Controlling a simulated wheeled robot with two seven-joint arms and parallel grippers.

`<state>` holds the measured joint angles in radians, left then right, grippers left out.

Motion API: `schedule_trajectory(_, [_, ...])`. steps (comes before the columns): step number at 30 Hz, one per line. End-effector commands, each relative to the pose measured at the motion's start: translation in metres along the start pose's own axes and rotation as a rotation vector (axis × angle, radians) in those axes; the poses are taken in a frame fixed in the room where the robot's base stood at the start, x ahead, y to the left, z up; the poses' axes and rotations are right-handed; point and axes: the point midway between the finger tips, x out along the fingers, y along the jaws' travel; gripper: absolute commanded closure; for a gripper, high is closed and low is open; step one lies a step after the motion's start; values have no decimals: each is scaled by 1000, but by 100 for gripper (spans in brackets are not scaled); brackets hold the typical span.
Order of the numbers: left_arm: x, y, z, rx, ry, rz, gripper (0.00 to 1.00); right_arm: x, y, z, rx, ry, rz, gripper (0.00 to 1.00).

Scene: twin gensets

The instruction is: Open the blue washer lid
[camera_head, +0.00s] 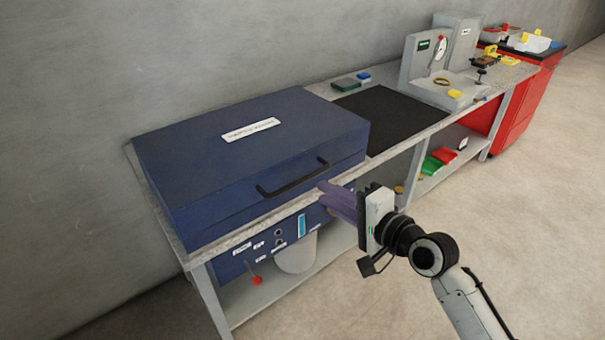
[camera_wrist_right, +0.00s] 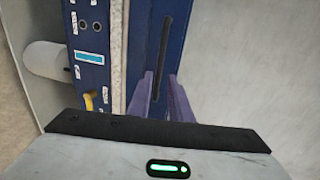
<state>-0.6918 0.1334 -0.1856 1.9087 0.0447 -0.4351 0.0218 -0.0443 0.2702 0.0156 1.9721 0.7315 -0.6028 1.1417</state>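The blue washer lid (camera_head: 210,155) is closed and lies flat on top of the blue washer body (camera_head: 270,240). A dark bar handle (camera_head: 292,178) runs along its front face. My right gripper (camera_head: 328,192) is just in front of the handle's right end, with purple fingers pointing at the lid front. In the right wrist view the fingers (camera_wrist_right: 160,85) are apart with a gap between them. The near end of the handle (camera_wrist_right: 164,55) shows in line with that gap. I cannot tell whether they touch it. My left gripper is out of view.
A black mat (camera_head: 390,115) and a grey machine (camera_head: 440,75) lie farther right. A grey wall stands behind. The floor in front is clear.

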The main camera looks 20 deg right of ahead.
Motion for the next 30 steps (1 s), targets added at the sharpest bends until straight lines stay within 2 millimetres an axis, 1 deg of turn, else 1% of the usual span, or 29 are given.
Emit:
schedule_trajectory(5, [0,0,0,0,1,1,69,26,-2,0,8,-1,-4,82])
schedule_trajectory(12, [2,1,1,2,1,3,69,71,0,0,5,0,-2,82])
schedule_trajectory(15, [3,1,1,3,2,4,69,84,0,0,4,-1,-1,82])
schedule_trajectory(18, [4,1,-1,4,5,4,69,94,0,0,4,0,-1,82])
schedule_trajectory(21, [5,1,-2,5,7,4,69,98,0,0,3,0,-1,82])
schedule_trajectory(29, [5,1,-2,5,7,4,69,99,1,0,3,0,0,82])
schedule_trajectory(30, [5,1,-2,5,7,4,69,99,1,0,3,0,0,87])
